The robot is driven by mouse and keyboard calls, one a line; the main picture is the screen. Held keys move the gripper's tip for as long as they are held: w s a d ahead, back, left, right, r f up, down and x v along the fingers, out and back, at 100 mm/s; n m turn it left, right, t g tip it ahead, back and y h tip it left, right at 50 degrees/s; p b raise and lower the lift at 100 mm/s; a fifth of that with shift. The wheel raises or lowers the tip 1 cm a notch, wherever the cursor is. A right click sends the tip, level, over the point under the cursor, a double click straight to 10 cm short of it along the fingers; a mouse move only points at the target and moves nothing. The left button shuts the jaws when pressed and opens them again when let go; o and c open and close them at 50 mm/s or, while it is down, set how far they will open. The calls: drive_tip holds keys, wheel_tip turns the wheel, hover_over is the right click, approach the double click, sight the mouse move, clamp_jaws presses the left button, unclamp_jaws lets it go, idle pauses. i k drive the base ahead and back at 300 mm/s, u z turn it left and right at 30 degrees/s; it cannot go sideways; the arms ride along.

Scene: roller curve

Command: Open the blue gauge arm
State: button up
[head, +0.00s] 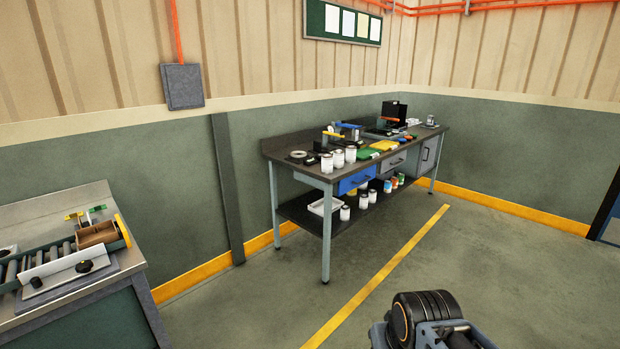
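No part that I can surely name the blue gauge arm shows. A small blue piece (347,125) stands among tools at the back of the dark workbench (285,143), too small to make out. A roller station (70,300) at the left edge carries rollers, a brown box (97,234), a white plate with black knobs (60,272) and a small yellow-green handle (74,215). Part of my arm shows at the bottom right, well apart from both benches. My gripper's fingers are not in view.
The workbench holds white cans (339,158), green and yellow trays and a black machine (394,114). Its lower shelf (335,222) holds more cans and a white tray. The grey floor (470,270) in front is clear, crossed by a yellow line (385,275).

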sight(349, 126)
drive_tip(key=z, duration=0.15)
drive_tip(key=i, duration=3.75)
drive_tip(key=u, duration=0.05)
